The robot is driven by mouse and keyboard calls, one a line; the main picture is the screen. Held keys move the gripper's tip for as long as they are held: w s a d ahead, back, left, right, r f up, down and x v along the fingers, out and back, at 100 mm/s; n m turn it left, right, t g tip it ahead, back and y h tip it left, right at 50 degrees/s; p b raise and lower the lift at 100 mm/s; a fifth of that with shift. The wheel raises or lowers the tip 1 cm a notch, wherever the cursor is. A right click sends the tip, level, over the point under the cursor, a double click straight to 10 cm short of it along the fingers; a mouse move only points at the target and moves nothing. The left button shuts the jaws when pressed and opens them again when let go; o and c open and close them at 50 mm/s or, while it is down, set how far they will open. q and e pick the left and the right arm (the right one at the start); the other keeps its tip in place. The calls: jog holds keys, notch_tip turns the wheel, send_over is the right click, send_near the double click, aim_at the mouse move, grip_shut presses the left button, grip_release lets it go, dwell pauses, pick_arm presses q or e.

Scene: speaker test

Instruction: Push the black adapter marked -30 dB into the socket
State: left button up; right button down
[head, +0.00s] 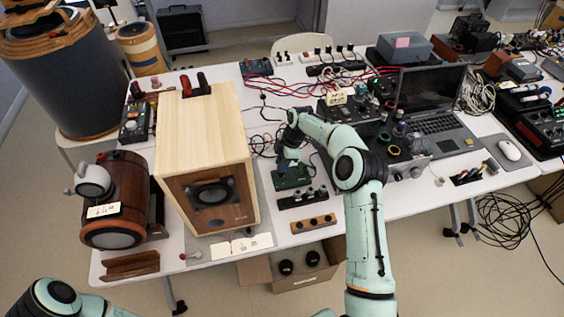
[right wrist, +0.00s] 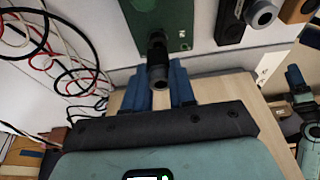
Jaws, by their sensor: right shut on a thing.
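A black cylindrical adapter (right wrist: 157,66) shows between the blue fingers of my right gripper (right wrist: 166,78), which is shut on it. No marking on it can be read. The adapter's far end overlaps the edge of a green panel (right wrist: 165,30) in the right wrist view; I cannot tell whether it touches or is seated. A round dark fitting (right wrist: 143,4) on that panel is cut off by the top edge. In the head view my right gripper (head: 287,161) is above the green board (head: 291,179), and the adapter is hidden there. My left gripper is out of view.
A black box with round connectors (head: 302,198) and a wooden block with holes (head: 313,223) lie in front of the green board. A large wooden speaker box (head: 205,130) stands to the left. Cables (head: 268,142), a laptop (head: 433,100) and small devices crowd the table behind and right.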

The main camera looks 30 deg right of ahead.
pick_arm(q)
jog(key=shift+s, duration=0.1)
pick_arm(e)
jog(key=shift+f, duration=0.95)
jog(key=c, duration=0.8)
grip_release()
jog(key=shift+c, duration=0.2)
jog(key=shift+r, duration=0.15)
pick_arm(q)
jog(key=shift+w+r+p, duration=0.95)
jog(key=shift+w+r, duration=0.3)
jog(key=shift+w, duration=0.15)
pick_arm(e)
jog(key=shift+r, duration=3.7)
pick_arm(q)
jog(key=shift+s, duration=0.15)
pick_arm(e)
jog(key=shift+s+f, duration=0.1)
